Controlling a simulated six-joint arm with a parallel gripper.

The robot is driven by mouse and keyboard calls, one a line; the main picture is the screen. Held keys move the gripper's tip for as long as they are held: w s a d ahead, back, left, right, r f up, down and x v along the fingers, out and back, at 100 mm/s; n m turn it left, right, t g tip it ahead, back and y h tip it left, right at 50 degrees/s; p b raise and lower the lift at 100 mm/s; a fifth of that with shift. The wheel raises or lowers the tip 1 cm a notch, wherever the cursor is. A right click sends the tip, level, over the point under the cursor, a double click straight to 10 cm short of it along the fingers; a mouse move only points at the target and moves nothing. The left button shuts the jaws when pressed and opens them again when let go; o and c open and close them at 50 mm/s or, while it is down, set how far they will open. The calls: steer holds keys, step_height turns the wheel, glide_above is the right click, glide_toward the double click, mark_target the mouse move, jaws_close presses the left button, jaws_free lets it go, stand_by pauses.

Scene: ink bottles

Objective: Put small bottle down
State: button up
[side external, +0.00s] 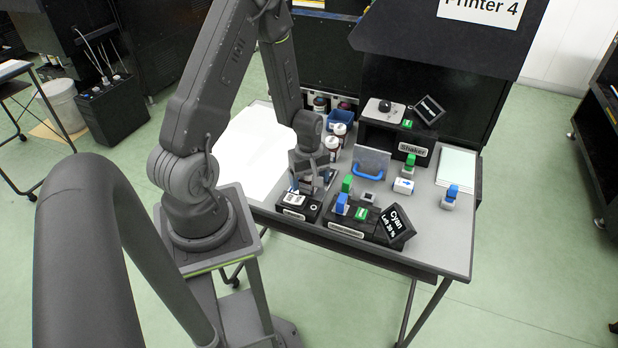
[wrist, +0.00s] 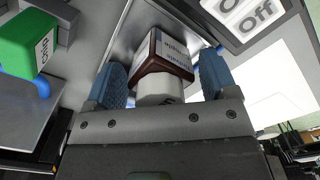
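My gripper (wrist: 162,85) has its two blue-padded fingers on either side of a small bottle (wrist: 163,50) with a white cap, a dark red-brown edge and a printed label. The pads appear to touch the bottle's sides. In the side external view my gripper (side external: 308,178) is low over the left part of the grey table, just behind a black device with a white label (side external: 294,200). The bottle is mostly hidden there by my gripper. Whether the bottle touches a surface cannot be told.
A green-topped item (wrist: 32,42) is close on the left in the wrist view, and an On/Off panel (wrist: 243,15) on the right. A Cyan sign (side external: 397,224), white jars (side external: 333,146) and a Shaker unit (side external: 398,140) stand on the table (side external: 440,240). Its right front is clear.

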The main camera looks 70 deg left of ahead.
step_height(320, 180, up, 12)
steer(key=shift+r, duration=0.1)
steer(key=s+d+r+m+t, duration=0.2)
steer(key=s+d+r+m, duration=0.1)
steer(key=d+r+m, duration=0.6)
steer(key=s+d+r+m+t, duration=0.3)
steer(key=s+d+r+m, duration=0.1)
steer(key=d+r+m, duration=0.5)
steer(key=shift+s+d+r+t, duration=0.25)
steer(key=shift+d+r+t, duration=0.05)
steer(key=shift+d+r, duration=0.35)
steer(key=shift+c, duration=0.4)
